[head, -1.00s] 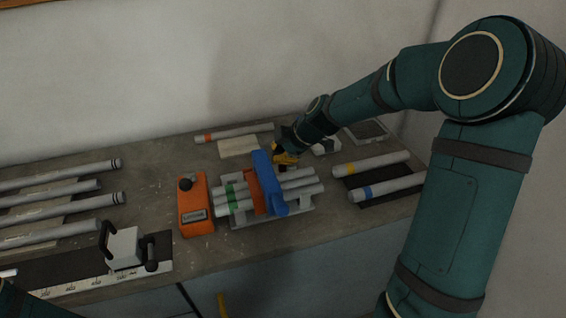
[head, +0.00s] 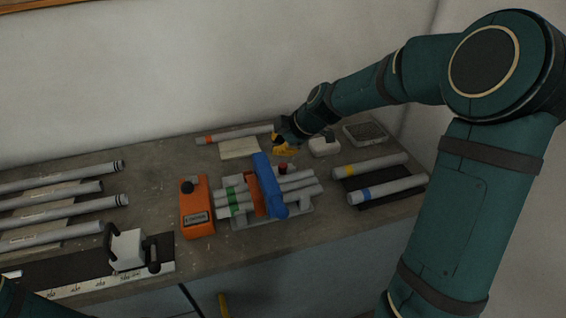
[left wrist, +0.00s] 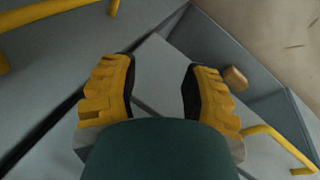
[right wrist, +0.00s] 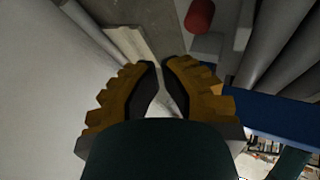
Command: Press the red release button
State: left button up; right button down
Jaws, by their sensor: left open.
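The red button (head: 283,169) shows at the back of the clamp jig, just behind the blue clamp arm (head: 268,180). In the right wrist view the red button (right wrist: 200,17) is at the top, ahead and right of the fingertips, apart from them. My right gripper (head: 284,148) is behind and above the button; its fingers (right wrist: 162,64) are brought together with nothing between them. My left gripper (left wrist: 160,72) is open and empty in the left wrist view, over the grey cabinet front with yellow handles.
Grey tubes with green bands (head: 236,196) lie in the jig. An orange box with a black knob (head: 196,208) stands left of it. Tubes with yellow and blue bands (head: 388,189) lie at right. A white block (head: 323,147) sits near my right gripper. The wall is close behind.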

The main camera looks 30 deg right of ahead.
notch_tip(320, 180, up, 3)
jog(key=shift+f+p, duration=0.1)
jog(key=shift+p, duration=0.4)
dwell(0.6)
